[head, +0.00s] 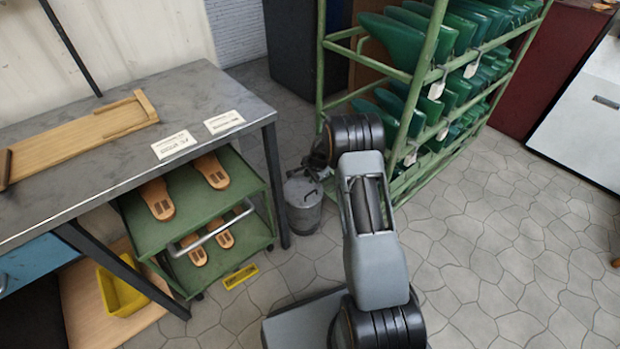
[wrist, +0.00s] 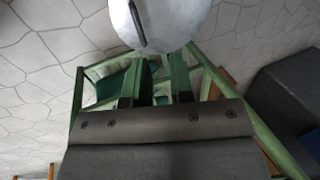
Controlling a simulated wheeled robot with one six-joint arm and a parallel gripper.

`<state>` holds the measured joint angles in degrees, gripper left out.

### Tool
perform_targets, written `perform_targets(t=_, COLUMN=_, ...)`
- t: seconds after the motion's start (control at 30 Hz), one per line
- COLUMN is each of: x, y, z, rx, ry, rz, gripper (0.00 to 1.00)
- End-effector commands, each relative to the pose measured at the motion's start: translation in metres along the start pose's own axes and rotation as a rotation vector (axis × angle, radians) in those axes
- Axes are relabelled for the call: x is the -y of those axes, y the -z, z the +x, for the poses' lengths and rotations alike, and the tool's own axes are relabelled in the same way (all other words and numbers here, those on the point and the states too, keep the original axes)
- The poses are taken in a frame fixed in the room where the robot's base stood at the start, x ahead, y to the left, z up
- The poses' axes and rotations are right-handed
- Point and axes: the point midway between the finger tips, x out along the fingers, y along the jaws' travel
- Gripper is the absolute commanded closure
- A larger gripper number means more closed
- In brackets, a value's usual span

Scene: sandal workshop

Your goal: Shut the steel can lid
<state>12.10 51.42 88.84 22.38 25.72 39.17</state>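The steel can (head: 303,208) stands upright on the floor beside the bench's right legs, in the head view. In the wrist view the lid (wrist: 165,22) is a light grey disc with a dark bar handle, cut off by the top edge. In the head view my gripper (head: 318,172) is small, dark and partly hidden by my arm.
The metal-topped bench (head: 60,155) is left of the can, with a green cart (head: 155,235) holding sandal soles beneath it. A green rack (head: 425,75) of green shoe forms stands close behind and right. Open stone floor (head: 520,260) lies to the right.

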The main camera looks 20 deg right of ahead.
Motion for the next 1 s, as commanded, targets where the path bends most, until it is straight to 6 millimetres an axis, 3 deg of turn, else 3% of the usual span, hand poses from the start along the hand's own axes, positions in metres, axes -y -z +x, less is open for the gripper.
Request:
perform_targets(t=0.03, x=0.002, y=0.000, z=-0.017, rx=-0.001, ry=0.001, rz=0.000, gripper=0.78)
perform_targets(t=0.1, x=0.002, y=0.000, z=-0.032, rx=-0.001, ry=0.002, rz=0.000, gripper=0.78)
perform_targets(t=0.4, x=0.002, y=-0.001, z=-0.078, rx=0.000, ry=0.000, rz=-0.002, gripper=0.78)
perform_targets(t=0.6, x=0.001, y=-0.001, z=-0.091, rx=0.000, ry=0.000, rz=-0.003, gripper=0.78)
perform_targets(t=1.0, x=0.001, y=-0.001, z=-0.093, rx=0.000, ry=0.000, rz=-0.002, gripper=0.78)
